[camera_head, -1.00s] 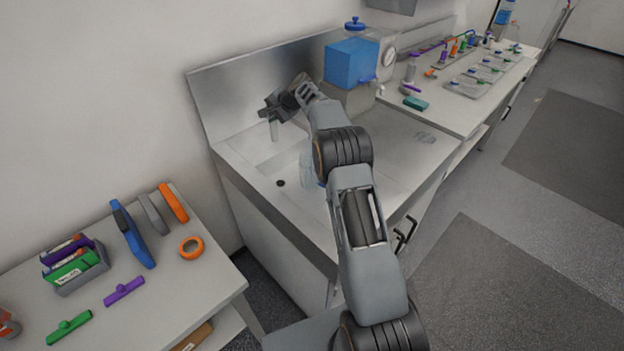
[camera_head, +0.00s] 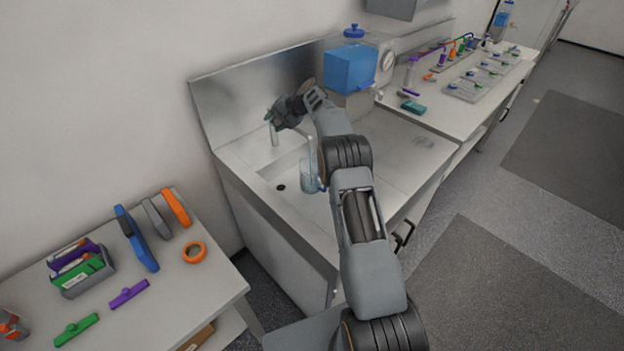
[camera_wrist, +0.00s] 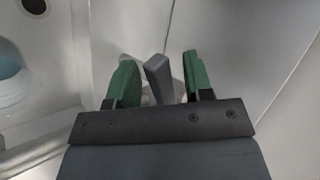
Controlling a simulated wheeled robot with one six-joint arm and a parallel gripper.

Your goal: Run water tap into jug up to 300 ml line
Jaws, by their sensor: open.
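The tap (camera_head: 275,137) stands at the back of the sink, partly hidden by my gripper and arm. My gripper (camera_head: 270,117) is at the tap's top. In the wrist view, its green fingers (camera_wrist: 160,78) are open on either side of the grey tap lever (camera_wrist: 158,72), with gaps showing. The clear jug (camera_head: 310,180) stands in the sink basin, partly behind my arm; it also shows at the left edge of the wrist view (camera_wrist: 18,92), bluish inside. A pale vertical strip above it looks like running water. The 300 ml line and water level cannot be read.
The sink basin has a dark drain hole (camera_head: 281,188). A blue container (camera_head: 350,66) stands to the right of the tap. A side table (camera_head: 205,285) with tools, a tape roll (camera_head: 194,252) and a box of markers is at lower left.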

